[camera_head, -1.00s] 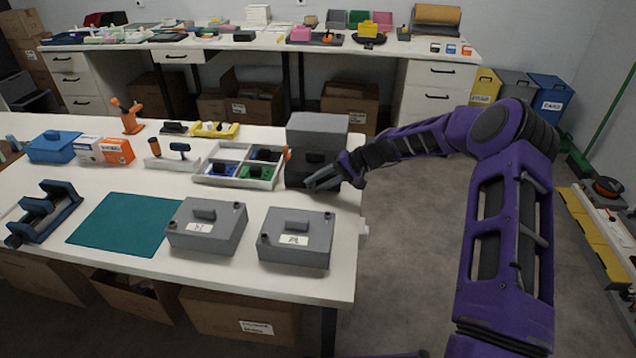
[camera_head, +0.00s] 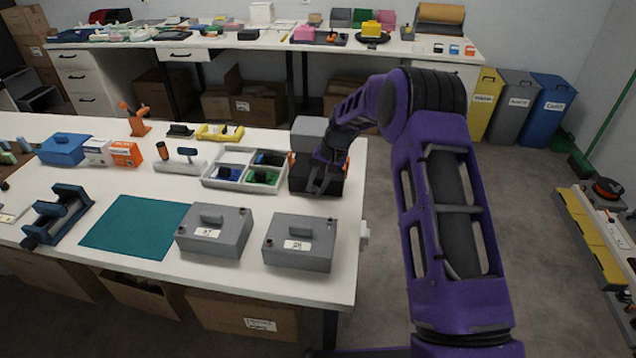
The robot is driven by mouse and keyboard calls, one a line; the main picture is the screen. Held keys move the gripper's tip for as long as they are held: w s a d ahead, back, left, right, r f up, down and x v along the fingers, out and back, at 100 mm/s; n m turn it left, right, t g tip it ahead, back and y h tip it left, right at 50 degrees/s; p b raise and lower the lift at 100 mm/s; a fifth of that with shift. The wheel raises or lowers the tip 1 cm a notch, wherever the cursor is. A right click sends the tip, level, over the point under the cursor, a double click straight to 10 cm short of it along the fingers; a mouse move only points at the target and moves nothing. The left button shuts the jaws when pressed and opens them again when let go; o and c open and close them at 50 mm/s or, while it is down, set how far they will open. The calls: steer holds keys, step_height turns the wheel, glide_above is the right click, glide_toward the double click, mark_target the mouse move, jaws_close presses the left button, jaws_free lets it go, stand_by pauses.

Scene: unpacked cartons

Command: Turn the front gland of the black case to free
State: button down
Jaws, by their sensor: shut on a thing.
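The black case (camera_head: 299,182) stands near the right end of the white table, behind the labelled grey boxes. Which way the gland is turned cannot be seen.
Two grey lidded boxes (camera_head: 213,240) (camera_head: 300,250) stand in front, close to the table's front edge. A divided tray (camera_head: 208,183) is just left of the case. A teal mat (camera_head: 135,226) lies farther left.

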steer(key=shift+a+r+h, duration=0.1)
steer(key=shift+h, duration=0.3)
steer(key=c, duration=0.9)
jaws_free()
steer(key=w+p+v, duration=0.1)
steer(key=v, duration=1.6)
steer(key=shift+s+r, duration=0.15)
steer(key=shift+s, duration=0.3)
